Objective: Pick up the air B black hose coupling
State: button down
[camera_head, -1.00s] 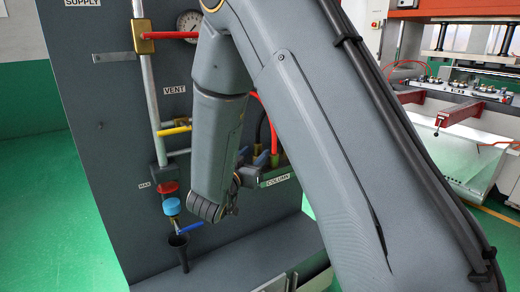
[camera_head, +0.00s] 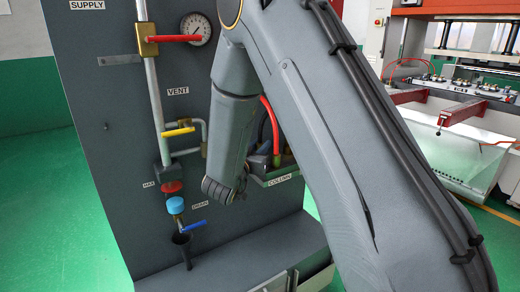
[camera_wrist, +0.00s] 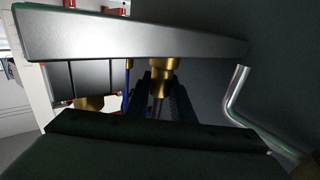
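In the head view my forearm and wrist hide my gripper and most of the column holder (camera_head: 283,177). Dark fittings and a red hose (camera_head: 272,125) show beside my wrist there, but I cannot pick out the air B black hose coupling. In the wrist view the dark fingers of my gripper (camera_wrist: 160,103) point up under a grey metal ledge (camera_wrist: 130,38). A brass fitting (camera_wrist: 162,75) hangs below the ledge, in line with the gap between the fingers. I cannot tell whether they touch it. No black hose is clear.
Another brass fitting (camera_wrist: 92,103) and a thin blue hose (camera_wrist: 127,82) are left of the fingers. A bent metal pipe (camera_wrist: 236,95) is on the right. In the head view a pressure gauge (camera_head: 196,28) and valve piping (camera_head: 157,105) are on the grey panel (camera_head: 110,140).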

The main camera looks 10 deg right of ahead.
notch_tip(320, 180, up, 10)
jog(key=shift+f+b, duration=0.2)
jog(key=shift+b, duration=0.3)
jog(key=shift+r+p, duration=2)
jog(key=shift+r, duration=0.75)
